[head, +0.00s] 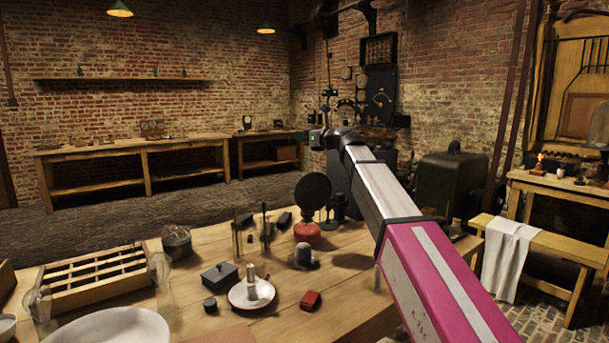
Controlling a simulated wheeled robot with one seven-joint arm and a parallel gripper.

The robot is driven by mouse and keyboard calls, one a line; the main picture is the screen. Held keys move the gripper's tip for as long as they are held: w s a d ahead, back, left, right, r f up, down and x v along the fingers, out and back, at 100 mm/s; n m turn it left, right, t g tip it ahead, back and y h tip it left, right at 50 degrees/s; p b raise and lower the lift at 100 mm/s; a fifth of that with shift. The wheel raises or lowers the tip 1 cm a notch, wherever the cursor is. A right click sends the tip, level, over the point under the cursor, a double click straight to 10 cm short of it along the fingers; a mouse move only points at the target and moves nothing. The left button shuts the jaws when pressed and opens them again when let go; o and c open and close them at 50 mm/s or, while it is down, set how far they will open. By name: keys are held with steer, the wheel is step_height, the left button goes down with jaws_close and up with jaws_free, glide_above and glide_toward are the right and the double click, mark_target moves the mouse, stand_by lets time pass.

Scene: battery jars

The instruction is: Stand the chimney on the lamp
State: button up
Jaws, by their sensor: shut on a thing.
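The lamp looks to be the red-based one (306,233) on the workbench, with a dark round disc (313,190) rising above it. My arm reaches from the lower right to a dark wrist end with a small green light, my gripper (318,139), high beyond the bench. Its jaws are too small and dark to make out, and no held thing can be told there. A clear bulged glass (160,271) stands beside the wooden rack at the left; I cannot tell whether it is the chimney. Another clear glass (38,303) stands at the far left.
The workbench (345,300) also bears a divided wooden rack (97,297), a white dish (263,301), a dark box (219,278), a small red block (311,300) and a grey domed piece (303,256). Thin upright rods stand left of the lamp. Bare wood shows at the front.

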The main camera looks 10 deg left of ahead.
step_height(320, 180, down, 8)
steer(key=shift+r, duration=0.25)
steer(key=shift+f, duration=0.1)
steer(key=o, duration=0.9)
steer(key=shift+o, duration=0.2)
steer(key=v, duration=1.2)
